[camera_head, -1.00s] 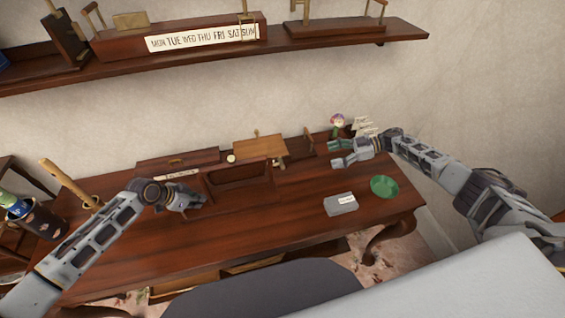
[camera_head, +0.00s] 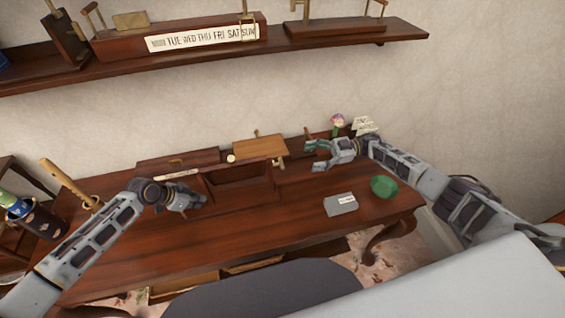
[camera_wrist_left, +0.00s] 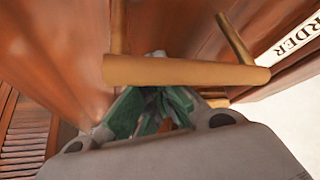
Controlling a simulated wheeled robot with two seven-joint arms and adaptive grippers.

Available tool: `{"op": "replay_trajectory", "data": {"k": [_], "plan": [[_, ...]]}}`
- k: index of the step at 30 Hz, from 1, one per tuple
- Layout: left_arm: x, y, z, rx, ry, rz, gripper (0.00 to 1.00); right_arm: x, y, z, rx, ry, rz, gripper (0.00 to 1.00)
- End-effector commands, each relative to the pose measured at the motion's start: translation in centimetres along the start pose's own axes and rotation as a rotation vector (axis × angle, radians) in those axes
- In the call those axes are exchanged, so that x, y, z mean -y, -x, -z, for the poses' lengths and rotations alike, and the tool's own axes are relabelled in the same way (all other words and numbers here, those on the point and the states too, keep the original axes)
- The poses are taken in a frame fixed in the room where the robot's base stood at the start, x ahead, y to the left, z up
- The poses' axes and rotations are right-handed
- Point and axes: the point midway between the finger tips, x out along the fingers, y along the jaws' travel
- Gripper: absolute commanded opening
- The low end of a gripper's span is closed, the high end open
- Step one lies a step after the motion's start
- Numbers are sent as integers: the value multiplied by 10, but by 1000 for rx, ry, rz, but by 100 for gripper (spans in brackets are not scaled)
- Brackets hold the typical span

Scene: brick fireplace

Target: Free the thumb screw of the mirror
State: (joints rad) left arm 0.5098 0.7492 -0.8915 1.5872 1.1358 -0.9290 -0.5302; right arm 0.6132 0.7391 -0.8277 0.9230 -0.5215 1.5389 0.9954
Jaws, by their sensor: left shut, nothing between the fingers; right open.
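I cannot make out a mirror or its thumb screw for certain. A tan board (camera_head: 260,147) with small brass parts stands at the back of the desk, between my two grippers. My left gripper (camera_head: 196,203) is shut and empty, low at the front of the desk's raised back part. In the left wrist view its green fingertips (camera_wrist_left: 158,108) are together, partly hidden behind a brass-coloured bar (camera_wrist_left: 185,71). I cannot tell whether they touch it. My right gripper (camera_head: 312,155) is open and empty, over the desk to the right of the board.
A grey box (camera_head: 341,204) and a green object (camera_head: 384,187) lie on the desk's right part. A wall shelf (camera_head: 350,40) with a weekday strip (camera_head: 205,40) is above. A dark holder (camera_head: 38,222) stands at left. The desk's front middle (camera_head: 215,245) is clear.

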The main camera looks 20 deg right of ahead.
Motion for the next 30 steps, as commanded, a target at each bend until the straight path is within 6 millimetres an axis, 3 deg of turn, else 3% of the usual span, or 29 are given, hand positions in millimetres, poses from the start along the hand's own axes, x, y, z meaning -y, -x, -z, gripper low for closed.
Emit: {"op": "replay_trajectory", "data": {"k": [1,8,30], "plan": [[-1,-4,-13,22,8,-4,0,0,-2,-1,0,0,1,68],[-1,-4,-13,22,8,-4,0,1,-21,0,-1,-1,2,68],[-1,-4,-13,22,8,-4,0,0,-110,-1,0,-2,1,68]]}}
